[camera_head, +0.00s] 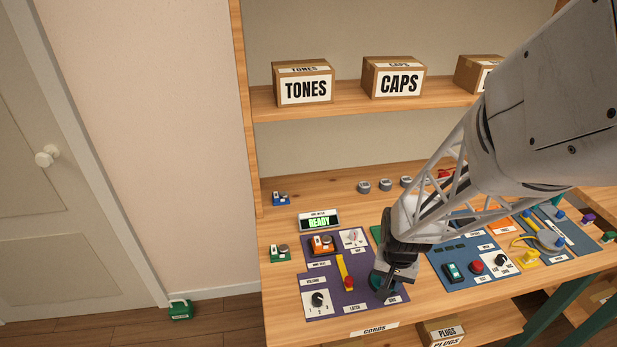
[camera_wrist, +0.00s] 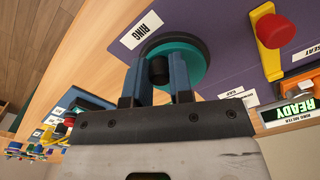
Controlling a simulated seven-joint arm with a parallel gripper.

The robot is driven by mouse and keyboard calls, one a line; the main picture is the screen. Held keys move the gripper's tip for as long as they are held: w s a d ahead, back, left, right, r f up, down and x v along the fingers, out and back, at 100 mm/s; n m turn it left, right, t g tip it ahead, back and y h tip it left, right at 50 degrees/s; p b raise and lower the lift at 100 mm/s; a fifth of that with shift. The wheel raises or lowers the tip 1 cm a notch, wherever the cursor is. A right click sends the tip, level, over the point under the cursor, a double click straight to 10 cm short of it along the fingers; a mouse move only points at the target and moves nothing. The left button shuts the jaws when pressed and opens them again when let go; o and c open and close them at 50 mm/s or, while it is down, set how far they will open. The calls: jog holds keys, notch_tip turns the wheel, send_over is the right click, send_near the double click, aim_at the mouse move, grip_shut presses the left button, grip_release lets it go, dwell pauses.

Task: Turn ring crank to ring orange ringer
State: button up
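The ring crank is a teal disc (camera_wrist: 207,52) with a black upright knob (camera_wrist: 158,70), beside a RING label (camera_wrist: 140,30) on the purple panel. In the head view its teal edge (camera_head: 377,281) shows beneath my gripper (camera_head: 393,281), which hides most of it. In the wrist view my gripper (camera_wrist: 158,82) has its two blue fingers on either side of the black knob, close against it, and appears shut on it. An orange ringer (camera_head: 322,245) sits at the back left of the purple panel. A small screen (camera_head: 319,221) behind it reads READY.
A yellow lever with a red knob (camera_head: 348,282) stands left of the crank. A volume dial (camera_head: 317,299) is at the panel's front left. A blue panel (camera_head: 457,287) with a red button lies to the right. A green ringer (camera_head: 280,253) sits left of the purple panel.

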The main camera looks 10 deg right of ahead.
aim_at(375, 277)
jog(key=shift+w+a, duration=0.3)
jog(key=shift+a, duration=0.5)
dwell(1.1)
jog(key=shift+w+a, duration=0.45)
jog(key=shift+w, duration=0.3)
dwell(0.8)
jog(key=shift+w, duration=0.6)
dwell(0.9)
jog(key=shift+w+d, duration=0.4)
jog(key=shift+w, duration=0.1)
dwell(0.5)
jog(key=o, duration=0.6)
jog(key=shift+r, duration=0.2)
jog(key=shift+r, duration=3.8)
